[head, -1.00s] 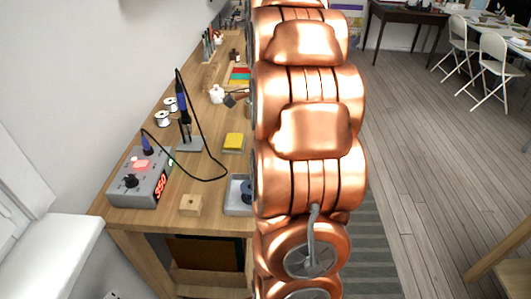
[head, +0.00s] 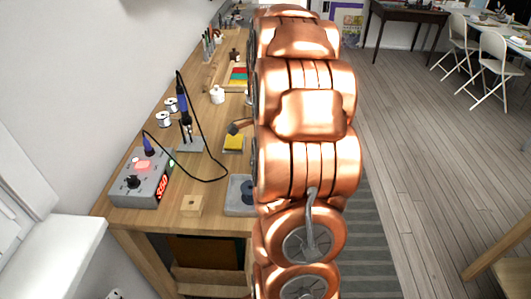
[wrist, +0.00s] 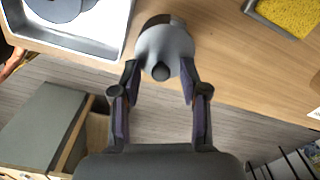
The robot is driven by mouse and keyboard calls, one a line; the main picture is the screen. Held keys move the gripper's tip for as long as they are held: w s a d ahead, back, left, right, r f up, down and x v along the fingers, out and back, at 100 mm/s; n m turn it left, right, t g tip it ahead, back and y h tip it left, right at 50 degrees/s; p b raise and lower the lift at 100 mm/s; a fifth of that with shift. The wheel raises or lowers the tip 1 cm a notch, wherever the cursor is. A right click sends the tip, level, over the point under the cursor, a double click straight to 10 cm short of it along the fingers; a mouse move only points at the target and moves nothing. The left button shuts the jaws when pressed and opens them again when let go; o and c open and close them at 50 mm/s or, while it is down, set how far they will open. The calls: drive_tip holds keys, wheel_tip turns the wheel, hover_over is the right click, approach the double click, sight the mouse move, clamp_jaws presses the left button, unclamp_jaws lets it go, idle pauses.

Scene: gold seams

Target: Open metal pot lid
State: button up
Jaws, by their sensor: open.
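In the wrist view a small grey rounded metal pot (wrist: 168,42) stands near the wooden table's edge. A black round knob (wrist: 161,72) shows on the side of it facing my gripper. I cannot make out a seam between lid and body. My gripper (wrist: 159,76) is open, with one finger on each side of the knob and the near part of the pot. Nothing is clamped between the fingers, and I cannot tell whether either finger touches the pot. In the head view my copper arm covers most of this area.
A white tray (wrist: 112,45) lies left of the pot, and a yellow sponge (wrist: 290,12) in a holder lies right. In the head view a soldering station (head: 140,180), a small wooden block (head: 192,205) and a white jar (head: 217,94) stand on the workbench (head: 150,222).

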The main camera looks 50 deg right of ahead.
drive_tip(key=shift+c, duration=0.3)
clamp_jaws()
drive_tip(key=shift+a, duration=0.15)
